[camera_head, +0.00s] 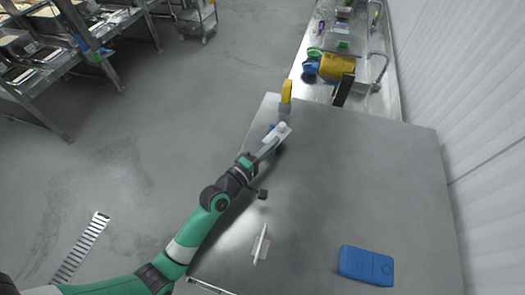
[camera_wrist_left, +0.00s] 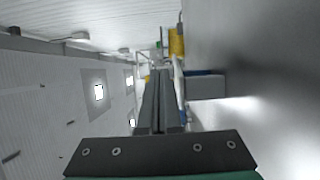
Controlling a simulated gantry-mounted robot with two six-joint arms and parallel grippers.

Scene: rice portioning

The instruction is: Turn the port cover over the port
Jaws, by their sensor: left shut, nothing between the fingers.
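A small white piece (camera_head: 281,130), which looks like the port cover, sits near the left edge of the grey table, with a bit of blue (camera_head: 271,127) beside it. It also shows as a pale upright strip in the left wrist view (camera_wrist_left: 178,84), beside a grey block with a blue edge (camera_wrist_left: 208,87). The port itself is not clearly visible. My left gripper (camera_head: 273,146) is shut and empty, with its fingertips close to the white piece. Its fingers (camera_wrist_left: 159,76) lie together just left of the strip in the wrist view. I cannot tell whether they touch it. My right gripper is not in view.
A yellow piece on a grey block (camera_head: 286,92) stands at the table's far left corner. A blue box (camera_head: 366,265) lies at the near right, and a thin white item (camera_head: 261,243) lies at the near left. The grey table's middle (camera_head: 350,170) is clear.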

